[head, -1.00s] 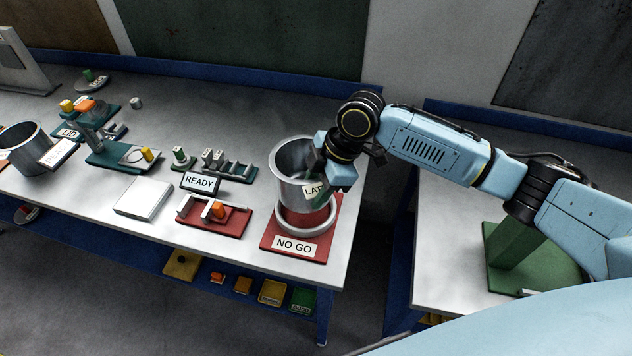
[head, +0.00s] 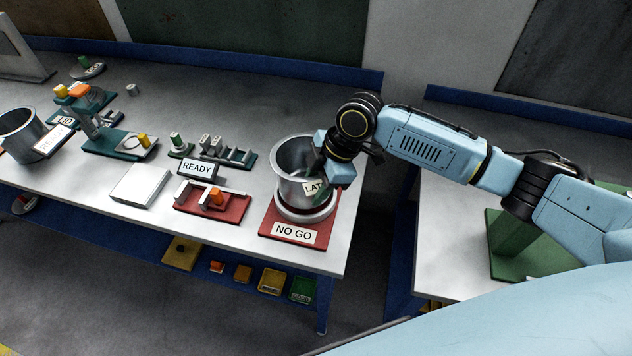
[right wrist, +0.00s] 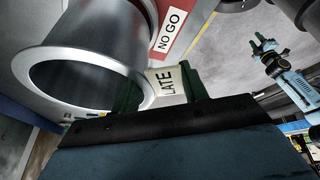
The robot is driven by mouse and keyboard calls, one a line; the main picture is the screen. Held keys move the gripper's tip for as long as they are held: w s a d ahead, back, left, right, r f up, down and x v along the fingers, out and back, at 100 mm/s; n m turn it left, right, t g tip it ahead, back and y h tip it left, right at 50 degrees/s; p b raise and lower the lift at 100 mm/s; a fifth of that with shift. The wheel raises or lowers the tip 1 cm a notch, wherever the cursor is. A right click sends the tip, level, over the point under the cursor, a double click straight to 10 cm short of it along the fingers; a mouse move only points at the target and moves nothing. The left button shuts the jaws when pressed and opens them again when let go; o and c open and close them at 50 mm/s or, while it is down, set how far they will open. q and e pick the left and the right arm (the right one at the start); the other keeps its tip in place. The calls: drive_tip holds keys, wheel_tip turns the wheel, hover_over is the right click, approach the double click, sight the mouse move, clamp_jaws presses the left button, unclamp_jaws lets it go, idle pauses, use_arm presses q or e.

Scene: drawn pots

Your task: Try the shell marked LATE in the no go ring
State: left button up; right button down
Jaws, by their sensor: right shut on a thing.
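The shell marked LATE (head: 291,187) is a grey metal cylinder, upright over the ring on the red NO GO base (head: 281,230). Its lower end is at the ring (head: 305,215); I cannot tell how far it enters. My right gripper (head: 318,180) is shut on the shell at its right wall, beside the LATE label. In the right wrist view, the shell (right wrist: 95,50) shows its open end, with the LATE label (right wrist: 167,84) between the green fingers. My left gripper (right wrist: 264,43) shows small in that view, its fingers apart and empty.
A red gauge block (head: 213,204), the READY stand (head: 198,170) and a pale plate (head: 141,186) lie left of the base. Another metal shell (head: 22,135) stands at far left. The table's right edge is close to the base; a gap separates a second table (head: 450,240).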

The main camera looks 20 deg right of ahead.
drive_tip(key=shift+f+b, duration=0.9)
drive_tip(key=shift+f, duration=1.1)
idle(0.6)
drive_tip(key=c, duration=0.7)
unclamp_jaws()
drive_tip(key=b+v, duration=0.1)
drive_tip(key=v, duration=1.2)
drive_tip(key=shift+d+r, duration=0.1)
drive_tip(key=shift+r, duration=0.1)
drive_tip(key=shift+s, duration=0.1)
